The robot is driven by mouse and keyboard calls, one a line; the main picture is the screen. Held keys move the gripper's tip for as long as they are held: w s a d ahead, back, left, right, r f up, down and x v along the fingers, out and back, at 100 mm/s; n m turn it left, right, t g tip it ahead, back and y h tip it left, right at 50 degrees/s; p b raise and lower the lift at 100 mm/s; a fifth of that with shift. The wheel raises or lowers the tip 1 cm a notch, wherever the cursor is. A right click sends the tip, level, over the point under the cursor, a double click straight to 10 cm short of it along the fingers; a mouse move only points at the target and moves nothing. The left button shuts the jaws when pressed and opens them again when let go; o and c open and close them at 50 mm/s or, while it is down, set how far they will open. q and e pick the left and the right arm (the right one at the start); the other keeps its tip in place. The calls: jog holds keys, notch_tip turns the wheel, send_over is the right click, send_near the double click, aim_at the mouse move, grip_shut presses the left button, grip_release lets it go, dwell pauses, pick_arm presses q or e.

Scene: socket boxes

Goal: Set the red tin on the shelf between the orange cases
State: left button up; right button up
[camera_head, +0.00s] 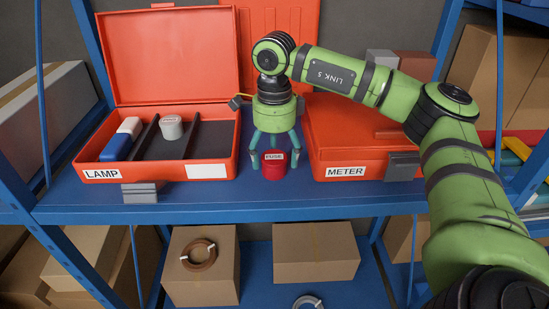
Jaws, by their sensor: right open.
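The red tin (273,168) stands upright on the blue shelf (240,206), in the gap between the two orange cases. The open orange case (157,174) labelled LAMP is on its left. The closed orange case (345,140) labelled METER is on its right. My right gripper (275,172) points down over the tin, with its fingers open on both sides of it. I cannot tell whether the fingers touch the tin. My left gripper is not in view.
The LAMP case holds a blue and white item (122,140) and a grey-white piece (170,127). Its raised lid (165,55) stands behind it. Cardboard boxes (315,252) and a brown ring (198,254) are on the lower level. The shelf's front strip is mostly clear.

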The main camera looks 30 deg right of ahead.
aim_at(274, 157)
notch_tip(274, 157, up, 11)
jog(key=b, duration=0.1)
jog(key=shift+f, duration=0.15)
dwell(1.3)
